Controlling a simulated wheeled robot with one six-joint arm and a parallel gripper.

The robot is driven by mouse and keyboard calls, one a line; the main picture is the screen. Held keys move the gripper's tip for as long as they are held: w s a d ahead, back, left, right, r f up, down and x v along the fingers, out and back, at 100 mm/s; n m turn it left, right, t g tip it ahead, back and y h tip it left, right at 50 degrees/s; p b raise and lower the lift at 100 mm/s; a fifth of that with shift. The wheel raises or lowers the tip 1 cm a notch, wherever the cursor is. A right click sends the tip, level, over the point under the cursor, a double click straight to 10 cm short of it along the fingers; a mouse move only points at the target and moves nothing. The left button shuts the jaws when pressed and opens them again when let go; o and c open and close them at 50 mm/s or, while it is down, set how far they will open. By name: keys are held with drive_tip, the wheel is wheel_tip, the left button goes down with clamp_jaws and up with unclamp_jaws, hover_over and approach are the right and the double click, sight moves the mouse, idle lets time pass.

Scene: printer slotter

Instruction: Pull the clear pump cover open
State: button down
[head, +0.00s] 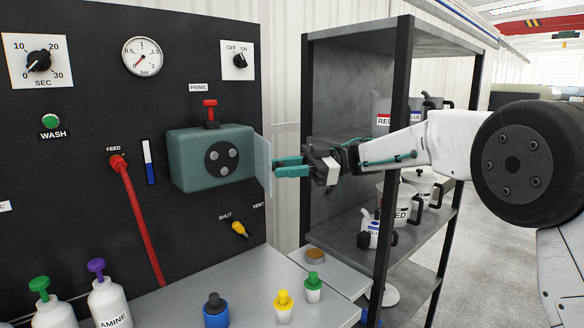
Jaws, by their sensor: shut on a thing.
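The clear pump cover (262,165) is a thin pale see-through panel at the right side of the green pump box (187,160). It stands out from the box at an angle, and the pump's round dark face with its bolts (221,158) is uncovered. My gripper (277,170) comes in from the right with its teal fingers shut on the right part of the cover. The exact contact at the fingertips is partly hidden by the cover.
A grey shelf unit (396,28) with jugs stands behind and right of my arm. A red lever (210,103) sits above the pump and a yellow valve handle (239,229) below it. Bottles, including one with a purple cap (97,268), stand on the bench (180,300).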

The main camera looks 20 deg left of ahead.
drive_tip(key=shift+r, duration=0.1)
drive_tip(key=c, duration=1.2)
unclamp_jaws()
drive_tip(key=shift+a, duration=0.1)
drive_tip(key=s+d+r, duration=0.1)
drive_tip(key=s+d, duration=0.1)
drive_tip(key=s, duration=0.2)
drive_tip(key=s+d+r, duration=0.2)
drive_tip(key=s+d, duration=0.1)
drive_tip(key=s, duration=0.2)
drive_tip(key=s+d+r, duration=0.2)
drive_tip(key=s+d, duration=0.1)
drive_tip(key=s, duration=0.1)
drive_tip(key=shift+s+d, duration=0.2)
drive_tip(key=shift+s, duration=0.15)
